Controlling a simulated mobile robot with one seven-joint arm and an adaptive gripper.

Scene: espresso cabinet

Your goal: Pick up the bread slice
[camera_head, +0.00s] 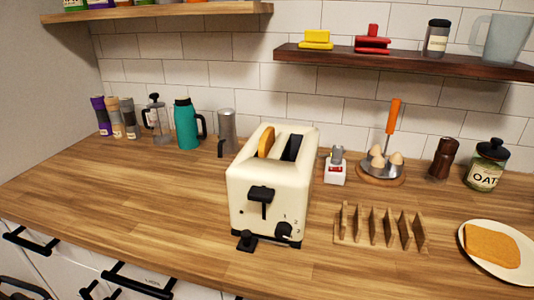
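One bread slice (492,245) lies flat on a white plate (503,270) at the right edge of the counter. Another bread slice (266,142) stands upright in the left slot of a cream toaster (262,185), with its top part sticking out. The toaster's right slot looks dark, and I cannot tell whether anything is in it. My gripper is not in this view.
A wooden toast rack (380,232) stands between toaster and plate. A small black object (246,241) sits before the toaster. Egg holder (381,172), pepper mill (444,160), oat jar (486,168) and teal jug (187,125) line the back. The left front counter (130,215) is clear.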

